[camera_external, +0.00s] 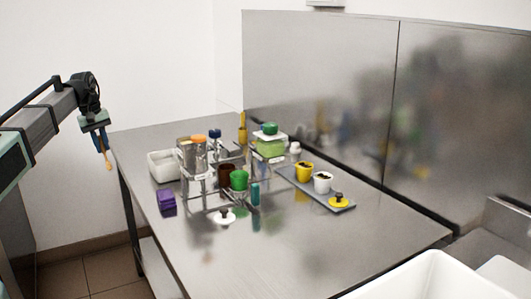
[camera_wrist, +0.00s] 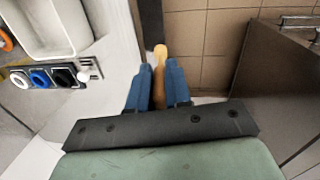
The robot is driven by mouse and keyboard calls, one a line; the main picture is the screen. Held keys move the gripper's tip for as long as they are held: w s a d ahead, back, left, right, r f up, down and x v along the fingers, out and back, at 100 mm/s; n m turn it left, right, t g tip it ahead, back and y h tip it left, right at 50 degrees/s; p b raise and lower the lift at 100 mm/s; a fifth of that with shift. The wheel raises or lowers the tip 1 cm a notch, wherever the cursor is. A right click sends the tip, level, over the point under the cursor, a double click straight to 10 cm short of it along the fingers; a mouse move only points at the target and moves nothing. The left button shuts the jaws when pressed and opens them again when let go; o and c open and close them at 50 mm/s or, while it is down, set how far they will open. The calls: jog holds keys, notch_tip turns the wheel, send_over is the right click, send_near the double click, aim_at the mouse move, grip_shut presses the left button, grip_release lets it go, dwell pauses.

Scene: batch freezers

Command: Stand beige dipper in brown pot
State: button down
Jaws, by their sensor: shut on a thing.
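My gripper (camera_external: 103,146) hangs in the air left of the metal table, with its blue fingers pointing down. It is shut on the beige dipper (camera_external: 109,166), whose tan end sticks out below the fingertips. In the wrist view the dipper (camera_wrist: 160,56) shows between the two blue fingers of my gripper (camera_wrist: 158,72); the rest of it is hidden. The brown pot (camera_external: 226,178) stands upright on the table among other containers, far to the right of my gripper. A green pot (camera_external: 239,180) is close beside it.
On the table (camera_external: 300,249) are a white bin (camera_external: 163,166), a purple block (camera_external: 166,200), a metal can with orange top (camera_external: 192,154), a clear rack, a green-lidded container (camera_external: 270,146), and a tray (camera_external: 310,188) with yellow and white cups. The front of the table is clear.

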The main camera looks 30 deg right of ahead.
jog(key=s+d+r, duration=0.2)
jog(key=d, duration=0.5)
jog(key=s+d+r, duration=0.3)
jog(key=d, duration=0.3)
jog(key=s+d+r, duration=0.2)
jog(key=s+d, duration=0.7)
jog(key=d, duration=0.1)
jog(key=s+d+r, duration=0.2)
jog(key=s+d, duration=0.7)
jog(key=d, duration=0.1)
jog(key=shift+m+t, duration=0.3)
jog(key=shift+m, duration=0.1)
jog(key=shift+s+f, duration=0.2)
jog(key=shift+f, duration=2.35)
jog(key=shift+f, duration=2.7)
jog(key=c, duration=1)
grip_release()
jog(key=shift+o, duration=0.4)
jog(key=o, duration=0.4)
jog(key=shift+r, duration=0.1)
